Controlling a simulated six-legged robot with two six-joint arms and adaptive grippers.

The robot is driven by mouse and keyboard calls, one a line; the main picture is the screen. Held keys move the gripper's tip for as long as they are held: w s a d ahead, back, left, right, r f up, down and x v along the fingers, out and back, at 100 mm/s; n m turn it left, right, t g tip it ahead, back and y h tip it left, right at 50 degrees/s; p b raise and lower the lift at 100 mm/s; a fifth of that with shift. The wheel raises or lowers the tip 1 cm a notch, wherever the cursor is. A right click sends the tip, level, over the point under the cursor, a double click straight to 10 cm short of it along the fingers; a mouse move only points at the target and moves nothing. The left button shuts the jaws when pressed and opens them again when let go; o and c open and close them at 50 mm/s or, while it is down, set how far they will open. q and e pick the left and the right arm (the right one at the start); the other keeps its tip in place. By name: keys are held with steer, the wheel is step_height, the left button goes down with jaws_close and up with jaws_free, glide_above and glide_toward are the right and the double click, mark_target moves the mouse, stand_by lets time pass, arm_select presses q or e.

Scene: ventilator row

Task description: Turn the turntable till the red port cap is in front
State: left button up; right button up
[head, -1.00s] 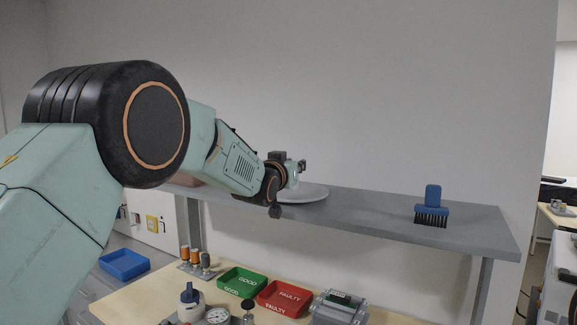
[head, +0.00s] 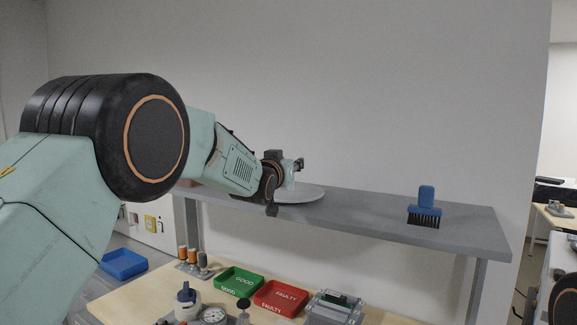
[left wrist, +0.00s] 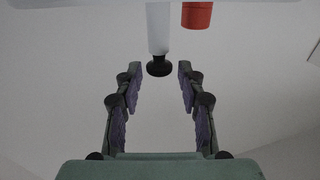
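A pale round turntable (head: 308,193) lies on the grey shelf, its left part hidden behind my left arm. In the left wrist view, a pale edge, likely the turntable (left wrist: 100,3), runs along the top. A red cylinder, likely the red port cap (left wrist: 197,15), is beside it, right of a white post with a black knob (left wrist: 158,66). My left gripper (left wrist: 160,78) is open, its fingers either side of the knob's line, with no visible contact. In the head view the left gripper (head: 299,164) is small, at the turntable. My right gripper is out of view.
A blue brush (head: 426,205) stands on the shelf (head: 370,213) at right; the shelf between is clear. On the bench below are a green tray (head: 239,281), a red tray (head: 281,297), a grey fixture (head: 335,308) and several spools. A blue bin (head: 123,264) is at left.

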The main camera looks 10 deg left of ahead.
arm_select(q)
steer(key=shift+f, duration=0.25)
steer(key=shift+s, duration=0.1)
steer(key=s, duration=0.8)
steer(key=s+a, duration=0.1)
steer(key=s, duration=0.3)
steer(key=shift+r, duration=0.1)
steer(key=shift+w, duration=0.2)
